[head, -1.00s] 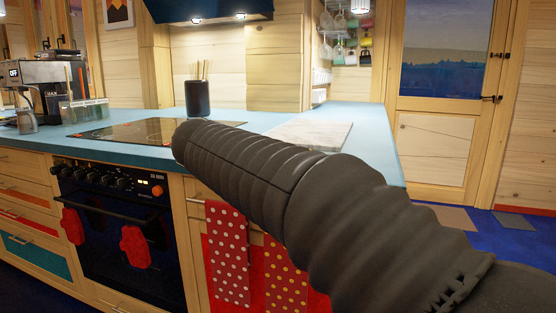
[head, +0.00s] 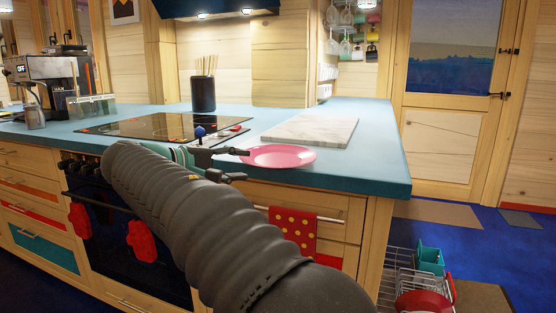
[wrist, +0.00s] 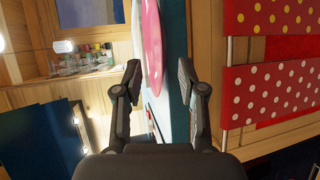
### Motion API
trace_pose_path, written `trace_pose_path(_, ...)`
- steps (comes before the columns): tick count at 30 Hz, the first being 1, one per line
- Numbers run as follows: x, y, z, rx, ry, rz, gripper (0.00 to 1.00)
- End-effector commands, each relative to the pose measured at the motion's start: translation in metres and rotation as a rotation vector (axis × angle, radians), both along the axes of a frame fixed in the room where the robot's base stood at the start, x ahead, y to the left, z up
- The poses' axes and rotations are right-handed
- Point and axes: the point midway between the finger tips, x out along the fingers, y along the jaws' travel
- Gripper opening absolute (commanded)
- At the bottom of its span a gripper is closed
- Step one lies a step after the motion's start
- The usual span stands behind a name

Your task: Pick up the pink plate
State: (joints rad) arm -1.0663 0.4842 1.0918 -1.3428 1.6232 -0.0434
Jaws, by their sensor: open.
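The pink plate (head: 280,156) lies flat near the front edge of the blue countertop (head: 372,172), right of the cooktop, in the head view. My gripper (head: 243,164) is at its left rim, with the jaws spread one above the other. The upper fingertip overlaps the rim in the picture; I cannot tell if it touches. In the wrist view, the plate (wrist: 152,45) shows nearly edge-on between the two open fingers (wrist: 158,75). The gripper holds nothing.
A marble board (head: 312,132) lies just behind the plate. The cooktop (head: 150,128) and a dark utensil pot (head: 203,94) are to the left. A dotted towel (head: 293,235) hangs below the counter. A wire rack (head: 392,262) stands at lower right. The counter's right end is clear.

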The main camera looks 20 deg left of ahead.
Motion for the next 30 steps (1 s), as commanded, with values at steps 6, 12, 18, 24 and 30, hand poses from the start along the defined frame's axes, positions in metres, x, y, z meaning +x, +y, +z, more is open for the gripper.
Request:
trace_pose_path(6, 0.01, -0.006, -0.003, 0.001, 0.001, 0.0, 0.4)
trace_pose_path(12, 0.026, -0.013, -0.008, 0.0, 0.001, -0.003, 0.4)
trace_pose_path(18, 0.05, -0.025, -0.015, 0.0, 0.001, -0.002, 0.4)
trace_pose_path(24, 0.054, -0.028, -0.016, 0.001, 0.0, 0.0, 0.4)
trace_pose_path(30, 0.054, -0.028, -0.016, 0.001, 0.0, 0.0, 0.1)
